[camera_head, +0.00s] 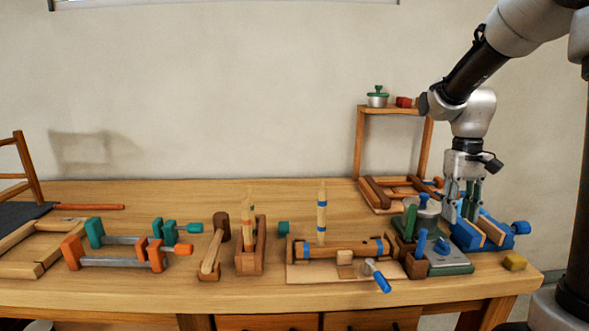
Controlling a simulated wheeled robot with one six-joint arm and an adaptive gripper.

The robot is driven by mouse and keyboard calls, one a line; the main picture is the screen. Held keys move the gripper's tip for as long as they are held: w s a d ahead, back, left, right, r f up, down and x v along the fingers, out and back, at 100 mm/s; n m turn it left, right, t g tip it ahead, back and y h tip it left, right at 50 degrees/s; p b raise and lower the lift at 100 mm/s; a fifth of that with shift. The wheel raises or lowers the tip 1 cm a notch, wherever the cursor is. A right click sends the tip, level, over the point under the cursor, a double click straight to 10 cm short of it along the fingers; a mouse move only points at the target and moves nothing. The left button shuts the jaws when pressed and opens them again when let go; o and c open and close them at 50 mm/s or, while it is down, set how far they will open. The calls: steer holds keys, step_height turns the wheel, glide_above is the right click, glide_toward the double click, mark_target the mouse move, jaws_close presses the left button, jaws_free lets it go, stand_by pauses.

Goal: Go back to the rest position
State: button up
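My gripper (461,212) hangs pointing down at the right end of the workbench. Its two fingers stand apart, with nothing visible between them. A round grey-topped piece (427,204) is just left of the fingers. Whether the fingertips touch anything there cannot be told.
The wooden bench (330,296) holds orange clamps (115,254), green clamps (125,238), a mallet (216,246), a wooden holder (250,255) and upright sticks (321,215). A small shelf (359,145) with a pot (377,99) stands behind my arm. The space above the bench's left and middle is clear.

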steer(key=s+a+r+t, duration=0.1)
steer(key=s+r+t, duration=0.2)
steer(key=s, duration=0.6)
steer(key=s+a+r+t, duration=0.1)
steer(key=s+r+t, duration=0.2)
steer(key=s, duration=0.6)
steer(key=shift+a+r, duration=0.2)
steer(key=shift+r, duration=0.3)
